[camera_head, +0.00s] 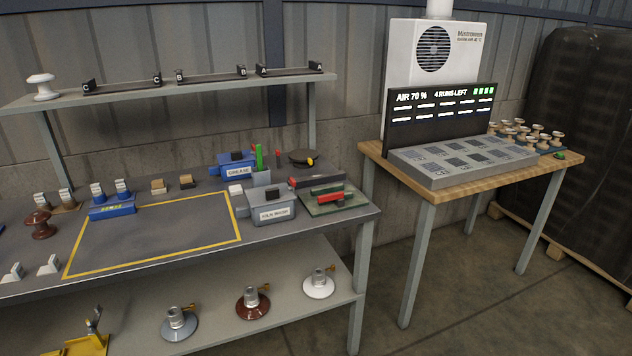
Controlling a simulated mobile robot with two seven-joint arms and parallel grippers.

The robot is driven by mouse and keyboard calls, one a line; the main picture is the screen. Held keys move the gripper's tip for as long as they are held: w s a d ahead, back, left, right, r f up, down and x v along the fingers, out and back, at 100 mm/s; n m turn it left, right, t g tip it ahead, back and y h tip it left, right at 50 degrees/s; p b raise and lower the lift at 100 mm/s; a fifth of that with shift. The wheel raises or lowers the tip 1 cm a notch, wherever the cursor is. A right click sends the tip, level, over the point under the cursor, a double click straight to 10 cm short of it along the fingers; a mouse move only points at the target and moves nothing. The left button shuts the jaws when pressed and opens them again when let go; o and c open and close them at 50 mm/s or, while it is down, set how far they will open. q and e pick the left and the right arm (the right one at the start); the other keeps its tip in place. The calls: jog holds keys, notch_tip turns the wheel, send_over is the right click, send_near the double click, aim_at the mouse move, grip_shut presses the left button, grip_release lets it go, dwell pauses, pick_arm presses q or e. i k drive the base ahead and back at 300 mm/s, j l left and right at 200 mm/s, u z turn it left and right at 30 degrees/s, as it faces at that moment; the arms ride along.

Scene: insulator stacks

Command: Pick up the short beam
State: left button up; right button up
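Three dark beams lie in a row on the raised shelf at the back of the bench. One has end blocks marked C (122,87), one is marked B (211,76), and one is marked A (290,71). They look similar in length, and I cannot tell which is the short beam. A dark bar (318,178) also lies on the bench at the right, behind red and green pieces on a green mat (337,203). Neither of my grippers is in view.
The bench has a yellow-outlined clear area (155,232), a grease box (237,164), a kiln wash box (272,207) and a blue block (112,208). Several insulator stands sit on the lower shelf (215,325). A wooden table (470,187) with a display (440,110) stands right.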

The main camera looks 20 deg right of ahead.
aim_at(316, 179)
jog(key=i+l+u, duration=0.2)
jog(key=l, duration=0.45)
jog(key=i+l+u, duration=0.25)
jog(key=l, duration=0.35)
jog(key=l+u, duration=0.2)
jog(key=l, duration=0.45)
jog(key=l+u, duration=0.2)
jog(key=l, duration=0.5)
jog(key=i, duration=0.05)
